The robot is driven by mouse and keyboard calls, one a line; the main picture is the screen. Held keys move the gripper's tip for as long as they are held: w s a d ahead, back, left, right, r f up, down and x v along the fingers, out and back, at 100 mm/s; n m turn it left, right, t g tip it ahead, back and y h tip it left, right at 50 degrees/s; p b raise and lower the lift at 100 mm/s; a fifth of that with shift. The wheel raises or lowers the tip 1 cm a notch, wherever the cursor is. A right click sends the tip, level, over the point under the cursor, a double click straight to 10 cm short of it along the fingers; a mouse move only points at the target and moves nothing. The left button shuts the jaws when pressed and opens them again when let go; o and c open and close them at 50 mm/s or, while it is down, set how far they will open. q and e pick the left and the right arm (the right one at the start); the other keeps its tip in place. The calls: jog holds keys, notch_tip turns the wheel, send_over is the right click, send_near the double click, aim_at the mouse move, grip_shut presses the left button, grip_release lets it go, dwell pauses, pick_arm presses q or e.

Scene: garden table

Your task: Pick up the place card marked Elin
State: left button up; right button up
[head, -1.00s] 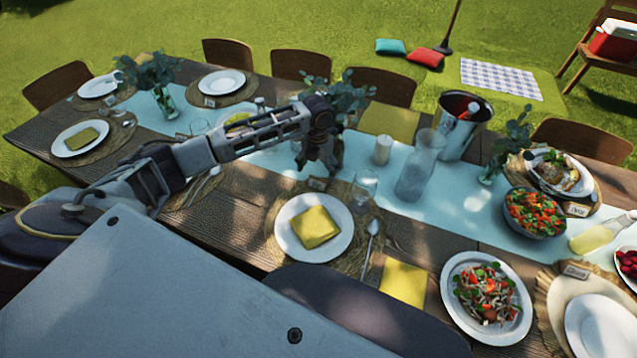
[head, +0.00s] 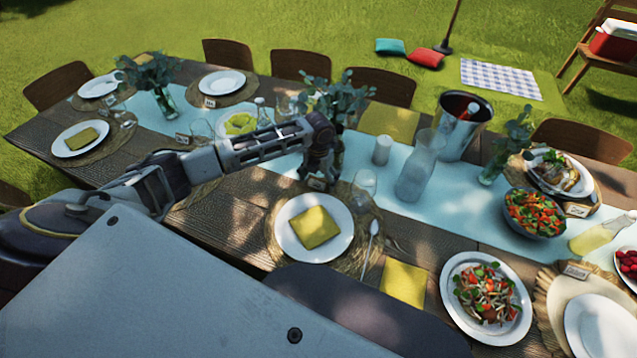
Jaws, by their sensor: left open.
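My left gripper (head: 319,170) is open. It points down at the table, its fingertips close above or around a small place card (head: 316,183). That card stands behind the plate with a yellow napkin, and the fingers partly cover it. I cannot read its name, nor tell whether the fingers touch it. Other small cards stand at the far plate (head: 209,102), by the left end of the runner (head: 183,138) and by the scalloped mat at the right (head: 576,271). Their lettering is too small to read surely. My right gripper is not in view.
A white plate (head: 293,237) with a napkin lies just in front of the gripper. A drinking glass (head: 364,182) stands close to its right, with a white candle (head: 382,151) and carafe (head: 415,180) beyond. A leafy vase (head: 340,100) is close behind.

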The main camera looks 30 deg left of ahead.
aim_at(318, 179)
pick_arm(q)
jog(key=shift+c, duration=0.4)
jog(key=c, duration=1)
jog(key=shift+o, duration=0.2)
jog(key=shift+r, duration=0.1)
jog(key=shift+r, duration=4.95)
